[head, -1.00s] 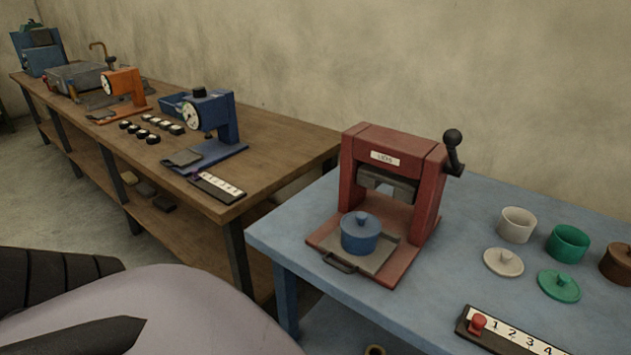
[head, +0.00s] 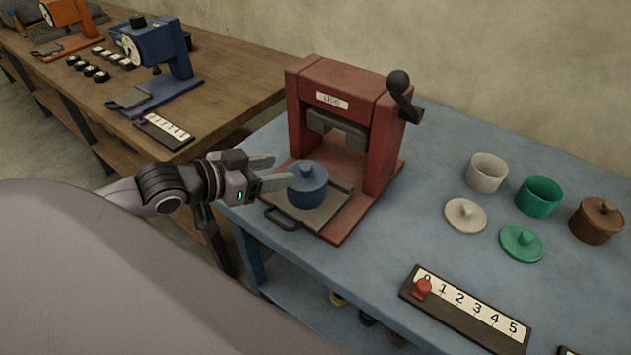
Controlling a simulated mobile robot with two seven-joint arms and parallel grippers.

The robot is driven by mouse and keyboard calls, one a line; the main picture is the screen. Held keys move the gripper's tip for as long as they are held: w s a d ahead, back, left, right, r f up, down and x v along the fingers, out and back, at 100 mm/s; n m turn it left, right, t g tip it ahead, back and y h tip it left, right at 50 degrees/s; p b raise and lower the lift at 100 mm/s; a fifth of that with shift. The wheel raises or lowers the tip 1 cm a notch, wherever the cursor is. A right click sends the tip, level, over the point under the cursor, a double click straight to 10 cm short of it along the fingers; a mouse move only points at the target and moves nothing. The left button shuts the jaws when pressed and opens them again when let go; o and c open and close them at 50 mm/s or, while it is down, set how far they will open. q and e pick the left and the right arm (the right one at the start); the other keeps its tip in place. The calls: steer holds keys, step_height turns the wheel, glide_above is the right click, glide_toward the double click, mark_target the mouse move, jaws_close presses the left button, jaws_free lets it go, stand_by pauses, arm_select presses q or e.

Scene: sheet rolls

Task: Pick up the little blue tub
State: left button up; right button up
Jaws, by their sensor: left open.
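The little blue tub (head: 307,191) has its knobbed blue lid on and stands upright on the grey tray (head: 334,205) of the red press (head: 378,143). My left gripper (head: 279,172) is open and empty, reaching in from the left. Its two fingers point at the tub. One fingertip is near the tub's left side and the other is a little behind it. I cannot tell whether a finger touches the tub. My right gripper is not in view.
The press's frame and black lever (head: 403,92) rise just behind the tub. To the right stand a white tub (head: 486,174), a green tub (head: 538,197), two loose lids and a lidded brown tub (head: 596,222). A numbered strip (head: 468,308) lies in front.

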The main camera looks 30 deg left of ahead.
mark_target(303, 167)
arm_select(q)
steer(key=shift+w+d+f, duration=0.25)
steer(key=shift+w+f, duration=0.05)
steer(key=shift+w, duration=0.3)
steer(key=shift+d+r+x, duration=0.15)
steer(key=shift+x, duration=0.7)
steer(key=shift+d+r+x, duration=0.1)
steer(key=shift+d+x, duration=0.05)
steer(key=shift+x, duration=1.6)
jaws_close()
